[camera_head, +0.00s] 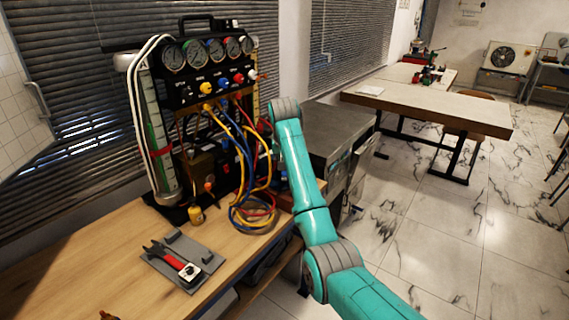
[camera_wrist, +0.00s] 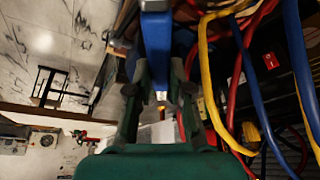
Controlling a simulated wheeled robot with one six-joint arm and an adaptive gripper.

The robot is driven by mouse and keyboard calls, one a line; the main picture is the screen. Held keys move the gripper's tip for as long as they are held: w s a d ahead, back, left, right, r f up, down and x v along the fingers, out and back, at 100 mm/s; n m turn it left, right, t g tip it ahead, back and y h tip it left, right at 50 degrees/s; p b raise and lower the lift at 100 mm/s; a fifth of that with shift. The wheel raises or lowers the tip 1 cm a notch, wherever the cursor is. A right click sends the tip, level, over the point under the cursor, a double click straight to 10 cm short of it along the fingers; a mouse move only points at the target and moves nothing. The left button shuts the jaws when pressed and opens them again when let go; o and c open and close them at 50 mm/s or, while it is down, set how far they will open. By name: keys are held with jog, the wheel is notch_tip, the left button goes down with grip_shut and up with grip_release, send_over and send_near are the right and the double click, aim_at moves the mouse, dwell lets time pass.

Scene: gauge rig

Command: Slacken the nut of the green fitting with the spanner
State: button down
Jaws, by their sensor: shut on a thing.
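My gripper (camera_wrist: 160,97) shows in the wrist view with its dark fingers closed around a blue bar (camera_wrist: 156,45). The bar looks like the handle of a blue spanner; its working end is out of sight. In the head view my gripper is hidden behind my arm, at the right side of the gauge rig (camera_head: 190,97). A red-handled tool (camera_head: 172,259) with a forked end lies on a grey tray (camera_head: 203,252) on the wooden bench. I cannot make out the green fitting or its nut in either view.
Yellow, blue and red hoses (camera_head: 250,185) hang at the rig's front; in the wrist view yellow hoses (camera_wrist: 207,75) pass close beside my gripper. A small yellow-brown object (camera_head: 196,215) stands on the bench (camera_head: 110,240). A grey metal cabinet (camera_head: 335,125) is right of my arm.

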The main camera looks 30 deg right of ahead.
jog(key=shift+s+d+n+y, duration=0.25)
jog(key=shift+s+d+n, duration=0.1)
jog(key=shift+d+n, duration=0.3)
jog(key=shift+s+d+n+y, duration=0.25)
jog(key=shift+s+d+n, duration=0.05)
jog(key=shift+d+n, duration=0.3)
jog(key=shift+s+d+n+t+y, duration=0.3)
jog(key=shift+d+n, duration=0.45)
dwell(0.8)
jog(key=shift+s+d+n+y, duration=0.2)
jog(key=shift+d+n+y, duration=0.2)
jog(key=shift+d+n, duration=0.65)
dwell(0.8)
jog(key=shift+d+n+y, duration=0.5)
jog(key=shift+d+n, duration=0.75)
jog(key=shift+d, duration=0.1)
dwell(1.3)
jog(key=shift+a+m, duration=0.5)
